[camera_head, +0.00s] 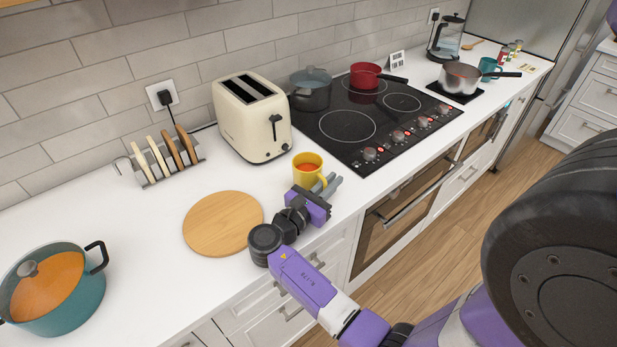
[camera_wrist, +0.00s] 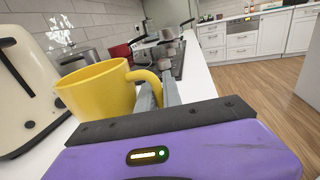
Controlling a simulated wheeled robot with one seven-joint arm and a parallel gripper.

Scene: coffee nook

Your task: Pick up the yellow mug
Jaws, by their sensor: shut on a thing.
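The yellow mug (camera_head: 306,176) is upright at the counter's front, just right of the toaster, with orange-red showing inside it. In the wrist view the mug (camera_wrist: 95,97) is on the left, its handle pointing right to the fingers. My gripper (camera_head: 330,184) is at the mug's right side, its fingers shut on the handle. In the wrist view my gripper (camera_wrist: 160,92) shows its two grey fingers close together at the handle, which they partly hide. I cannot tell whether the mug's base touches the counter.
The cream toaster (camera_head: 252,118) stands close behind the mug. A round wooden board (camera_head: 222,224) lies to the left. The black cooktop (camera_head: 345,127) with pots is behind right. A toast rack (camera_head: 163,158) and a teal pot (camera_head: 65,300) stand further left.

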